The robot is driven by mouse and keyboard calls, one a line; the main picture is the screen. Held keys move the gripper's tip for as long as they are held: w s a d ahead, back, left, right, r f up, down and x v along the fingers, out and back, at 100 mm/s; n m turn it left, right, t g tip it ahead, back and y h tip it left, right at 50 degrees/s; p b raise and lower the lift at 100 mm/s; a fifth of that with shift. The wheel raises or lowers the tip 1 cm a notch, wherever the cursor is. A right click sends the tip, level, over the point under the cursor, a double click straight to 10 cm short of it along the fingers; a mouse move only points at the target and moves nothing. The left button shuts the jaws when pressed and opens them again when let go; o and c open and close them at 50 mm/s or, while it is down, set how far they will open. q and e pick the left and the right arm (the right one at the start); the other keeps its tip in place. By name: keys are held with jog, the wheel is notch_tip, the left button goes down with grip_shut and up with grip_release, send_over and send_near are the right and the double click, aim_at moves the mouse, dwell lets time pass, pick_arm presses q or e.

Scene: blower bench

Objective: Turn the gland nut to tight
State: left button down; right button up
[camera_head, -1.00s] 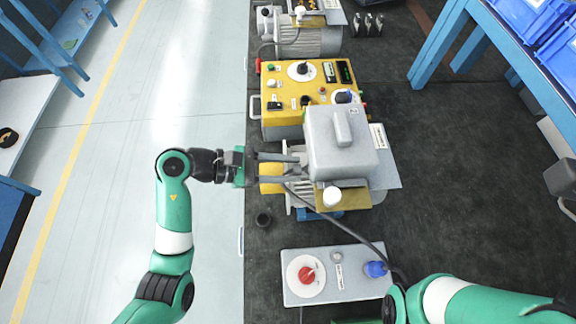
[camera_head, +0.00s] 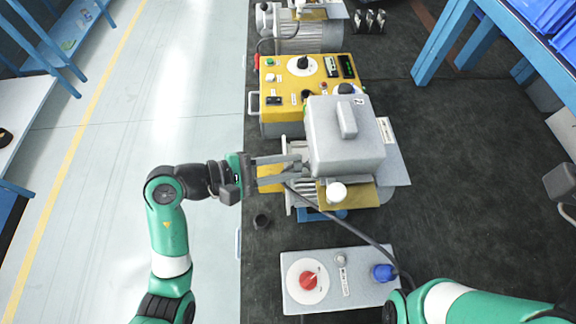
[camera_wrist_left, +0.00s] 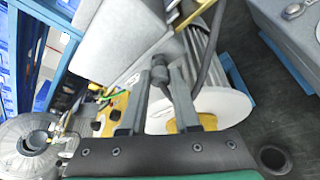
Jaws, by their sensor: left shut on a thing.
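The motor (camera_head: 300,190) stands on the bench with a grey terminal box (camera_head: 348,140) on top. A black cable (camera_head: 345,227) runs from it toward the front. My left gripper (camera_head: 298,170) reaches in from the left at the box's near left side. In the left wrist view, its two fingers (camera_wrist_left: 164,78) are shut on a dark, rounded gland nut (camera_wrist_left: 159,72) below the box's edge. The nut is hidden in the head view.
A yellow control panel (camera_head: 275,120) stands just behind the motor. A grey switch box (camera_head: 340,300) with red and blue knobs lies in front. The bench to the right is mostly clear.

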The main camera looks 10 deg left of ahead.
pick_arm(q)
jog(key=c, duration=0.6)
grip_release()
jog(key=shift+c, duration=0.2)
jog(key=shift+a, duration=0.1)
jog(key=p+v, duration=0.2)
jog(key=v, duration=0.9)
jog(key=shift+a+p, duration=0.2)
jog(key=shift+p, duration=0.15)
jog(key=shift+s+r, duration=0.1)
jog(key=shift+s, duration=0.05)
